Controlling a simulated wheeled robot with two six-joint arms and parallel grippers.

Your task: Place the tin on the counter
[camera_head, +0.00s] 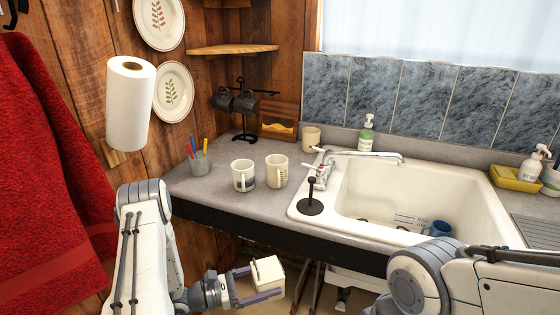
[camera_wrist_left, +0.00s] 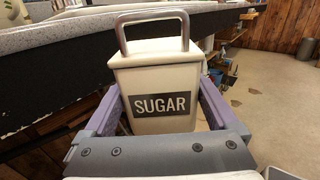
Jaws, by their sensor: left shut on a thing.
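The tin is a cream box with a SUGAR label and a metal handle on top; in the head view the tin (camera_head: 268,272) is at the lower middle, below and in front of the counter's front edge. My left gripper (camera_head: 262,283) is shut on it. In the left wrist view the tin (camera_wrist_left: 156,80) stands upright between the purple fingers of the left gripper (camera_wrist_left: 160,112). The grey counter (camera_head: 208,196) runs across the middle of the head view. My right arm shows at the lower right, but its gripper is out of view.
A white sink (camera_head: 376,190) with a tap fills the middle, with a blue mug (camera_head: 437,229) inside. Some bare counter lies in front of the mugs.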

